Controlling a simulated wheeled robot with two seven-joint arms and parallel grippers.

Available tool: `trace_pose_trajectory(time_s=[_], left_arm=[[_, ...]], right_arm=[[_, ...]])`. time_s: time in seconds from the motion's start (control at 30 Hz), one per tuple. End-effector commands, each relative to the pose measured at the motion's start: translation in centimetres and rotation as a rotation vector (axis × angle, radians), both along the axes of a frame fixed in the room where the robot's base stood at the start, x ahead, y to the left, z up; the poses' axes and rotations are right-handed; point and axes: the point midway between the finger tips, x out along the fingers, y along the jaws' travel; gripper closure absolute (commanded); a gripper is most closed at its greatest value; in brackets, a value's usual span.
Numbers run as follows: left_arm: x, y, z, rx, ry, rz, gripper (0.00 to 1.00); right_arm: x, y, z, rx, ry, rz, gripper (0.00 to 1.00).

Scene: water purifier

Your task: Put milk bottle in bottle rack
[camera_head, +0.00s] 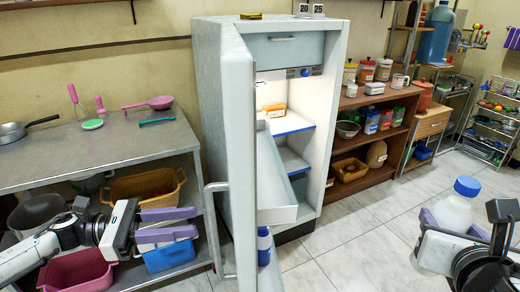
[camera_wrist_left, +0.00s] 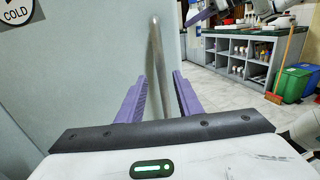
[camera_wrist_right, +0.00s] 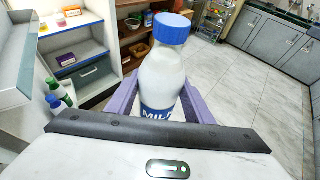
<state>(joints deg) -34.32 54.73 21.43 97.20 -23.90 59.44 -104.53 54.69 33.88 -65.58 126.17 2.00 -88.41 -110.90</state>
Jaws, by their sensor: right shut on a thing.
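The milk bottle, white with a blue cap, is in the right of the head view (camera_head: 455,211) and upright in the right wrist view (camera_wrist_right: 163,75). My right gripper (camera_head: 453,222) is shut on its body, well to the right of the fridge (camera_head: 228,75). The fridge door (camera_head: 240,150) stands open towards me. A blue-and-white bottle (camera_head: 264,246) shows low beside the door's inner side; the rack itself is mostly hidden. My left gripper (camera_head: 195,223) is open and empty near the door handle (camera_head: 212,225); the handle (camera_wrist_left: 158,65) appears between its fingers in the left wrist view.
Bottles with green and blue caps (camera_wrist_right: 57,93) stand at the left of the right wrist view. A metal table (camera_head: 100,150) stands left of the fridge. Brown shelves (camera_head: 380,140) with jars stand to its right. The tiled floor (camera_head: 345,240) between fridge and bottle is clear.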

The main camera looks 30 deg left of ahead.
Motion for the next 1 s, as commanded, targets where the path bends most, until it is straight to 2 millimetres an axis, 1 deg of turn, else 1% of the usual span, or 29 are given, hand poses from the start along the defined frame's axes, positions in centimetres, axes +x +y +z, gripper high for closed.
trace_pose_trajectory(time_s=[0.03, 0.1, 0.2, 0.4, 0.83, 0.93, 1.0], left_arm=[[-0.7, 0.9, -0.2, -0.001, 0.003, 0.004, 0.68], [-1.5, 2.1, -0.2, 0.0, 0.004, 0.006, 0.68], [-2.5, 3.4, -0.1, 0.001, 0.002, 0.005, 0.68], [-3.7, 4.9, 0.0, 0.0, 0.001, 0.004, 0.68], [-3.8, 5.1, -0.1, -0.013, 0.012, 0.011, 0.68], [-3.3, 5.0, -1.1, -0.095, 0.081, 0.067, 0.68], [-2.6, 4.8, -2.5, -0.215, 0.175, 0.143, 0.68]], right_arm=[[0.1, 0.0, 0.1, 0.002, -0.006, 0.001, 0.92], [0.0, 0.0, 0.0, 0.002, -0.006, 0.001, 0.92], [0.1, 0.0, -0.1, 0.002, -0.006, 0.001, 0.92], [0.0, 0.0, -0.3, 0.002, -0.006, 0.001, 0.92], [0.0, 0.0, -0.3, 0.002, -0.005, 0.0, 0.92], [-0.2, -0.3, -0.1, 0.006, -0.003, 0.0, 0.92], [-0.4, -0.6, 0.2, 0.013, 0.001, -0.001, 0.92]])
